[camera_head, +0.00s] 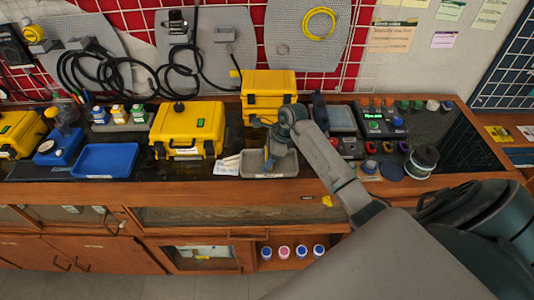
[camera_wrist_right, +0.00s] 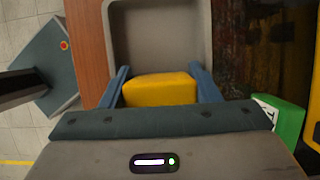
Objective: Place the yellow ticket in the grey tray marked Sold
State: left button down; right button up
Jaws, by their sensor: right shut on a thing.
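The grey tray (camera_head: 285,171) stands at the front of the bench; the small label on its front is too small to read. My right gripper (camera_head: 269,162) reaches down over the tray. In the right wrist view, its two blue-grey fingers (camera_wrist_right: 162,88) are shut on a yellow piece, seemingly the yellow ticket (camera_wrist_right: 160,90). It covers the near end of the tray (camera_wrist_right: 158,28), whose visible floor is empty. I cannot tell whether the ticket touches the tray. My left gripper is not in view.
Yellow cases (camera_head: 268,84) are stacked behind the tray, and another yellow case (camera_head: 187,130) stands to its left. White papers (camera_head: 228,165) lie just left of the tray. A blue tray (camera_head: 106,160) is farther left. A console (camera_head: 378,120) with coloured knobs stands to the right.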

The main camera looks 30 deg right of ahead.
jog(key=shift+f, duration=0.15)
jog(key=o, duration=0.7)
jog(key=shift+r, duration=0.3)
jog(key=b+v, duration=0.5)
jog(key=v, duration=0.6)
jog(key=shift+s+d+r, duration=0.15)
jog(key=shift+r, duration=0.2)
jog(key=shift+f, duration=0.1)
